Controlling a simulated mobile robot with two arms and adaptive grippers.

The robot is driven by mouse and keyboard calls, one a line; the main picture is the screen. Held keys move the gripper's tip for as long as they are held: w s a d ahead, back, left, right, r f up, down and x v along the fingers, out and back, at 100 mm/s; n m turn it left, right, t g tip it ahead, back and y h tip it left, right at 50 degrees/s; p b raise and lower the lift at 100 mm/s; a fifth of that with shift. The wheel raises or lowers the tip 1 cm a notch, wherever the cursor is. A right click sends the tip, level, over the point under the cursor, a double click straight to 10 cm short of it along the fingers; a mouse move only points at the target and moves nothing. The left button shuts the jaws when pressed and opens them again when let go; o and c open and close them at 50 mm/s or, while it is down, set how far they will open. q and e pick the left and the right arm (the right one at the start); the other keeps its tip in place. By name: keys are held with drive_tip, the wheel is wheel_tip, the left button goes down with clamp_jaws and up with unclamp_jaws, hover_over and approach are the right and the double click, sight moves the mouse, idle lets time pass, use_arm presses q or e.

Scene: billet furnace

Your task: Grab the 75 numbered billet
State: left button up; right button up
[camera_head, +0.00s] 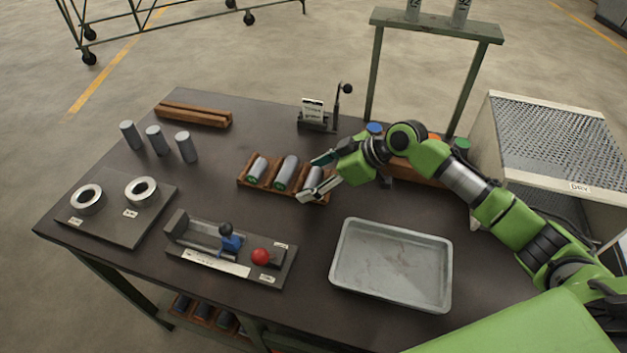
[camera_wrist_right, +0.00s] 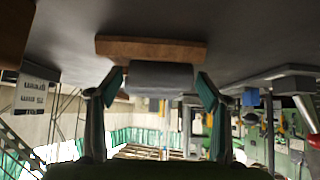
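A wooden rack (camera_head: 247,187) on the dark table holds three grey billets in a row: a left one (camera_head: 258,168), a middle one (camera_head: 287,172) and a right one (camera_head: 313,177). In the right wrist view the billet (camera_wrist_right: 161,76) lies between the two fingertips, with narrow gaps at both sides. My left gripper is not in view.
A grey metal tray (camera_head: 392,308) stands in front of the rack. A fixture with a red knob (camera_head: 260,256) and a plate with two rings (camera_head: 141,190) are to the left. Several upright cylinders (camera_head: 155,140) stand behind the plate. A small sign stand (camera_head: 315,118) is behind the rack.

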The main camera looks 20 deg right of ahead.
drive_tip(key=c, duration=1.2)
drive_tip(key=shift+w+r, duration=0.1)
drive_tip(key=c, duration=0.3)
